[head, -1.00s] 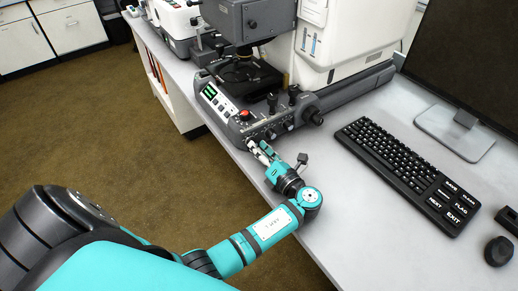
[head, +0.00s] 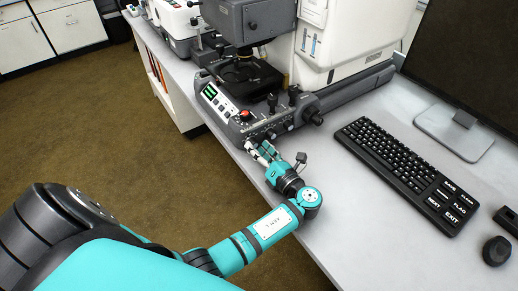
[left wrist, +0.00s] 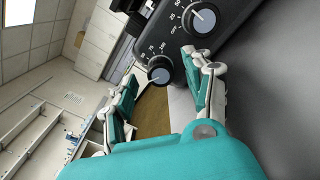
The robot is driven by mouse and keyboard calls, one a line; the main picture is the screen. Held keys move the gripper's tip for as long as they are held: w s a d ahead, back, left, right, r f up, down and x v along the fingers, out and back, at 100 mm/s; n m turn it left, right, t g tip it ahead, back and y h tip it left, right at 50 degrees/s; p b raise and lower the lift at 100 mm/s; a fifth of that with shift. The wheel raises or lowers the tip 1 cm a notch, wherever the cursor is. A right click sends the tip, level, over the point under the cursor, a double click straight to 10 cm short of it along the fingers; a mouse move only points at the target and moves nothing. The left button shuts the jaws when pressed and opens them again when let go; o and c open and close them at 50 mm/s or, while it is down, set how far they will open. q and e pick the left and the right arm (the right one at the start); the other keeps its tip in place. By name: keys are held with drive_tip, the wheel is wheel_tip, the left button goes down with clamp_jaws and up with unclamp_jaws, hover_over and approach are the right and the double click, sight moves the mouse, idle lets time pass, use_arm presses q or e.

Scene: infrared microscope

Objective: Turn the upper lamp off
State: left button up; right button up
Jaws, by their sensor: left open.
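The microscope's dark front panel (head: 268,132) carries small dials at the desk's front edge. I cannot read which lamp each dial belongs to. My left gripper (head: 258,150) is open just in front of the panel; in the left wrist view its fingers (left wrist: 159,83) stand either side of the nearer dial's line, with no clear contact. My right gripper is out of view.
A red button (head: 245,114) and a lit display (head: 209,91) are on the panel left of the dials. The stage (head: 245,74) is behind. A keyboard (head: 407,176), monitor (head: 478,65) and mouse (head: 497,251) are to the right. Bare desk lies between gripper and keyboard.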

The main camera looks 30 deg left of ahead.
use_arm(q)
drive_tip(key=v, duration=0.7)
drive_tip(key=shift+d, duration=0.25)
drive_tip(key=shift+s, duration=0.15)
